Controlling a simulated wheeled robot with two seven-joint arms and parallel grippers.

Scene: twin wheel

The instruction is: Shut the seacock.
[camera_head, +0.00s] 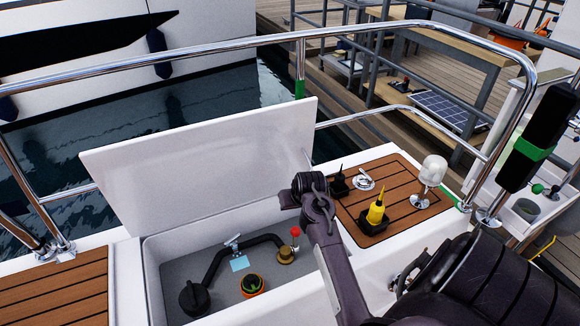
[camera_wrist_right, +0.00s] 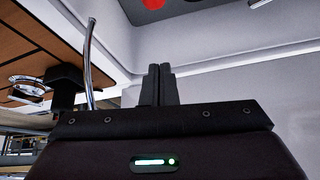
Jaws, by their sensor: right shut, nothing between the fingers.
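The brass seacock (camera_head: 286,255) sits at the right side of the open locker, at the end of a black hose (camera_head: 225,255). Its handle (camera_head: 295,233) has a red knob and stands up from the brass body. My right arm reaches over the locker's right edge, right of the seacock; its fingertips are hard to make out in the head view. In the right wrist view my right gripper (camera_wrist_right: 157,84) is shut and empty, with a pale locker wall behind it. A red round thing (camera_wrist_right: 153,4) is cut off at that view's top edge. My left gripper is out of view.
The white locker lid (camera_head: 205,165) stands open at the back. An orange-rimmed container (camera_head: 251,285) and a black round cap (camera_head: 193,298) are in the locker. A steel rail (camera_head: 230,44) runs behind.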

